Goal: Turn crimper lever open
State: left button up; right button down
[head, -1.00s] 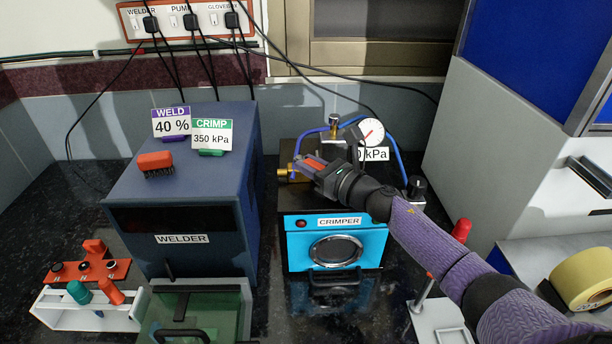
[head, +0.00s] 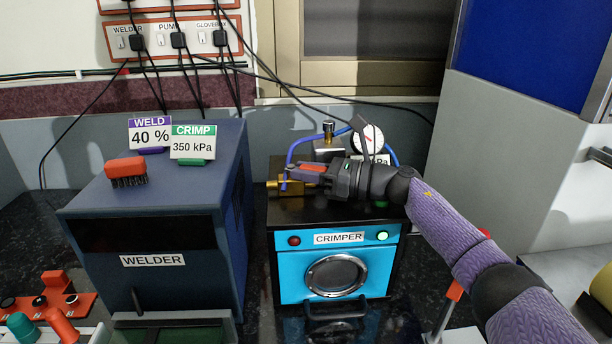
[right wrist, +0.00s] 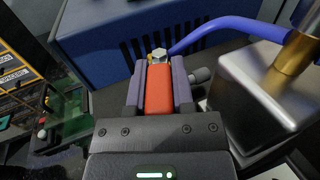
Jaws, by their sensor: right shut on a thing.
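The crimper (head: 334,238) is a blue-fronted box with a black top and a round window. A brass valve (head: 271,187) sits at the left of its top, with a red lever (head: 312,168). My right gripper (head: 296,174) lies over the crimper's top, pointing left, shut on the red lever. In the right wrist view the red lever (right wrist: 159,90) lies lengthwise between the two fingers, and a hex nut (right wrist: 158,54) shows at its far end. The crimper's green lamp (head: 383,236) is bright; its red lamp (head: 294,241) looks dark. My left gripper is not in view.
The welder (head: 152,225) stands close left of the crimper, with a red brush (head: 125,170) and two signs on top. Behind my gripper are a pressure gauge (head: 368,137), partly covered, and a blue hose (head: 300,142). Black cables hang behind.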

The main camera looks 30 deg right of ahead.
aim_at(306, 166)
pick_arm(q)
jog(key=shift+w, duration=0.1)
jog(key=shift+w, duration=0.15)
pick_arm(e)
jog(key=shift+c, duration=2.4)
grip_release()
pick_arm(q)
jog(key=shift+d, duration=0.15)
pick_arm(e)
jog(key=shift+r, duration=0.1)
notch_tip(306, 166, up, 9)
jog(key=p, duration=0.2)
jog(key=shift+p, duration=0.4)
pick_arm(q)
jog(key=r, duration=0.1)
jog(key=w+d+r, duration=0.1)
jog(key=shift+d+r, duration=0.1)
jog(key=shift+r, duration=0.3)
pick_arm(e)
jog(key=shift+r, duration=0.45)
